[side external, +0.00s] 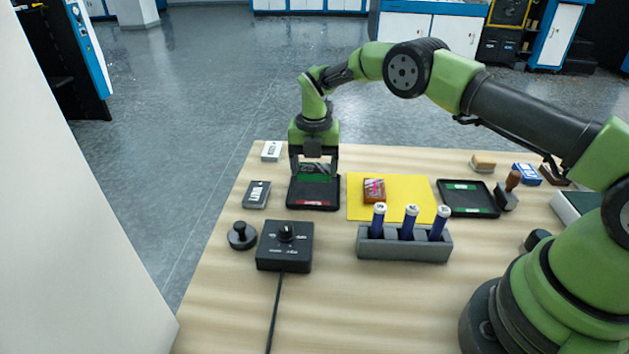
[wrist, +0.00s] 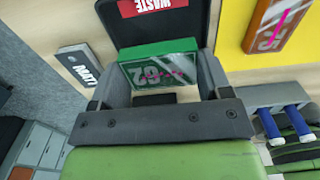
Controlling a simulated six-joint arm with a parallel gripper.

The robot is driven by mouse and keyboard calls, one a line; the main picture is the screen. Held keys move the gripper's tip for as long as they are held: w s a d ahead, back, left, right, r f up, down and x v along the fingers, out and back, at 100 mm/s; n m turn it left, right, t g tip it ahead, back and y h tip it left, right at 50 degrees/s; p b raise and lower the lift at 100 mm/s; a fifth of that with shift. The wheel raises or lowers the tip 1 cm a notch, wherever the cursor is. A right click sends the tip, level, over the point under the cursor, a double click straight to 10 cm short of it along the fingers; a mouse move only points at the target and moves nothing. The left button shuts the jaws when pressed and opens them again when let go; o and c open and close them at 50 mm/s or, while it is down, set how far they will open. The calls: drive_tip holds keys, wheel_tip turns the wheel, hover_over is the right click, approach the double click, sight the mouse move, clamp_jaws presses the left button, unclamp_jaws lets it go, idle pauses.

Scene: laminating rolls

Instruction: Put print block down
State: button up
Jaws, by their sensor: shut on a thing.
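A green print block (wrist: 160,65) with a pink-struck number on its clear face sits between my gripper's fingers (wrist: 161,80). In the side external view my gripper (side external: 314,168) points down, shut on the block (side external: 314,173), over a black tray (side external: 314,196). The tray has a red label that reads WASTE in the wrist view (wrist: 151,29). I cannot tell whether the block touches the tray floor.
An orange block (side external: 374,190) lies on a yellow mat (side external: 415,188) to the right. Beyond is a black tray with green labels (side external: 452,210). In front stand a grey rack of blue tubes (side external: 375,244) and a black control box (side external: 285,260). A small labelled box (side external: 256,194) lies left.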

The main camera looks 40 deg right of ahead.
sight(314, 191)
drive_tip(key=shift+f, duration=2)
drive_tip(key=shift+f, duration=0.15)
drive_tip(key=o, duration=0.6)
drive_tip(key=shift+o, duration=0.2)
